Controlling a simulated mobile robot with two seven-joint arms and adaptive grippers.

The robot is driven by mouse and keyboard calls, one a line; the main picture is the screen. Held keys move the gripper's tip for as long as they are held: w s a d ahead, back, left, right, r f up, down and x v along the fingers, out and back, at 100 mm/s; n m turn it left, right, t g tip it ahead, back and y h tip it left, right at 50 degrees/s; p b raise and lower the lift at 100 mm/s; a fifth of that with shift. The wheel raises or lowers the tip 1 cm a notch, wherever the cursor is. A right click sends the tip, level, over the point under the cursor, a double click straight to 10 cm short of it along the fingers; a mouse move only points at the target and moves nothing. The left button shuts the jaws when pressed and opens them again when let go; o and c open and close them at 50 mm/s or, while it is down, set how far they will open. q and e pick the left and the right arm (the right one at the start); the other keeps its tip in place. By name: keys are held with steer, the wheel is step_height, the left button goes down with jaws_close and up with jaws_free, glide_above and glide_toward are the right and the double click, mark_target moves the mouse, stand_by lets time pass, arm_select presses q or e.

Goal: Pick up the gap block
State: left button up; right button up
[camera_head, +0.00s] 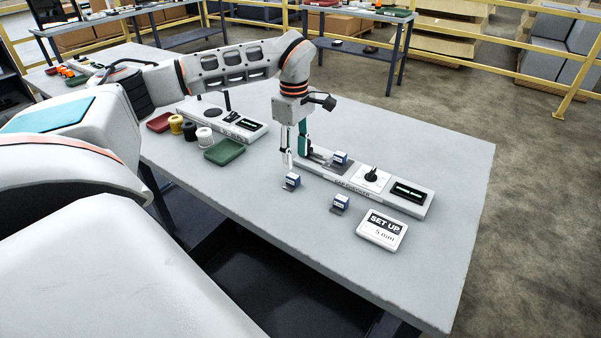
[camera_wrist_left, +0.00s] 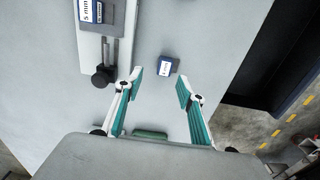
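Several small blue-and-white gap blocks show. One (camera_head: 340,157) sits on the long grey fixture (camera_head: 417,207); its label reads 5 mm in the left wrist view (camera_wrist_left: 90,11). A second block (camera_head: 292,181) lies on the table just in front of my left gripper (camera_head: 296,155). A third block (camera_head: 339,204) lies farther right. In the left wrist view my left gripper (camera_wrist_left: 160,79) is open and empty, with one loose block (camera_wrist_left: 166,66) on the table just beyond the fingertips, roughly between them. Its label is too small to read. My right gripper is out of view.
A sign (camera_head: 382,229) reading SET UP 5 mm lies at the front right of the table. The fixture carries a knob (camera_head: 371,175). A green tray (camera_head: 224,151), a red tray (camera_head: 160,122) and several spools stand left. The table's right end is clear.

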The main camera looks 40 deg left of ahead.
mark_target(294, 176)
arm_select(q)
steer(key=f, duration=0.4)
steer(key=s+f, duration=0.1)
steer(key=f, duration=0.1)
steer(key=shift+d+f+b, duration=0.15)
steer(key=shift+d+b, duration=0.2)
steer(key=shift+f, duration=0.35)
jaws_close()
